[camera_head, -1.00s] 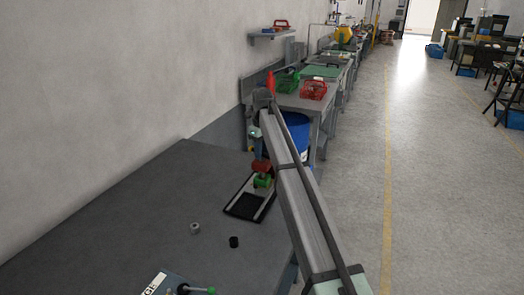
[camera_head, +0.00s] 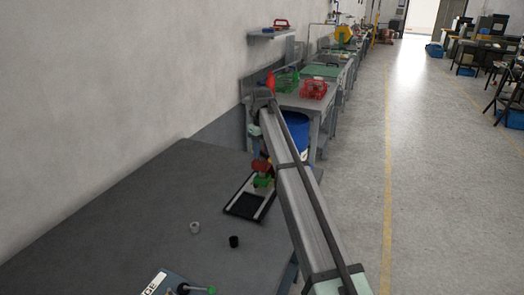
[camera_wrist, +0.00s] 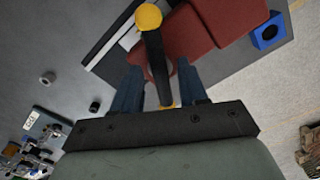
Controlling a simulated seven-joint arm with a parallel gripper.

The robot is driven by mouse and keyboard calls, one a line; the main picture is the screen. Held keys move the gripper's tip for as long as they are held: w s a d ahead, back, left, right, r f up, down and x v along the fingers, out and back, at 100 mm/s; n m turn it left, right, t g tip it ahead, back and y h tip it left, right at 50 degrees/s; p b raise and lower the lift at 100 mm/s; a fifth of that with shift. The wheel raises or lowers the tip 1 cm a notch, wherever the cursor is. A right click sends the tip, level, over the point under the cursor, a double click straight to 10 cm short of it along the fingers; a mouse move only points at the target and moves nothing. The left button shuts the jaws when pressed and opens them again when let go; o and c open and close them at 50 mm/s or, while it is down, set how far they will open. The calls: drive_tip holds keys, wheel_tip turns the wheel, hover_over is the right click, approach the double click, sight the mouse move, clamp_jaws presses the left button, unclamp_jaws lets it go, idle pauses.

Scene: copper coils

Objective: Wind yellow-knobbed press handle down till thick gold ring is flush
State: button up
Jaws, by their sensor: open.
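In the wrist view the press is a dark red body (camera_wrist: 190,35) with a black handle bar (camera_wrist: 154,45) that has a yellow knob (camera_wrist: 148,17) at its far end. A second yellow-orange bit shows at the bar's near end, low between my fingers. My gripper (camera_wrist: 159,68) is open, with one dark blue finger on each side of the bar; I cannot tell whether either touches it. In the head view the red and green press (camera_head: 262,168) stands on a black plate, partly behind my arm. I cannot make out the thick gold ring.
A grey ring (camera_head: 195,227) and a black ring (camera_head: 234,241) lie on the dark table (camera_head: 130,215). A labelled fixture with a green knob (camera_head: 211,290) stands at the near edge. A blue holed block (camera_wrist: 268,32) is right of the press. The table's left side is clear.

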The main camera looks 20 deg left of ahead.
drive_tip(key=shift+r, duration=3.35)
